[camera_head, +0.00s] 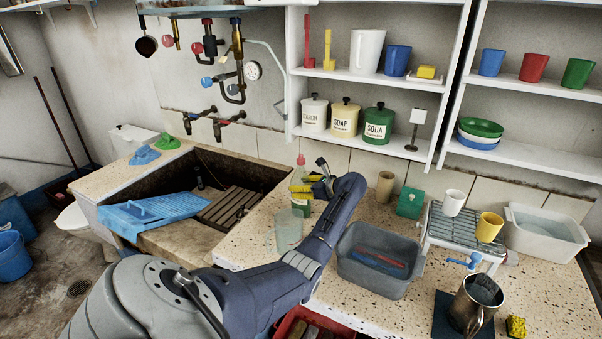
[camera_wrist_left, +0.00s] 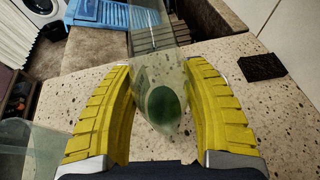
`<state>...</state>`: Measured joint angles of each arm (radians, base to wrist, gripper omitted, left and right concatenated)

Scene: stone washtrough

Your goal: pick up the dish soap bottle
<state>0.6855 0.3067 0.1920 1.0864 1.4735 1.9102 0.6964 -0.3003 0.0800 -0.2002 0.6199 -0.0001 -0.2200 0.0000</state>
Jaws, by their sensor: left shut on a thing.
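The dish soap bottle (camera_head: 300,207) is clear, with green liquid low inside and a red cap. It stands about upright over the speckled counter, right of the sink. My left gripper (camera_head: 305,187) is shut on it, with yellow ribbed fingers around its body. In the left wrist view the bottle (camera_wrist_left: 162,85) is between the two fingers of my left gripper (camera_wrist_left: 160,110). I cannot tell whether its base touches the counter. My right gripper is not in view.
A clear tumbler (camera_head: 288,230) stands close in front of the bottle. A grey basin (camera_head: 378,283) is to the right, and the stone sink (camera_head: 262,178) with a blue washboard (camera_head: 150,212) to the left. A dark sponge (camera_wrist_left: 262,67) lies nearby. A green box (camera_head: 410,202) stands behind the basin.

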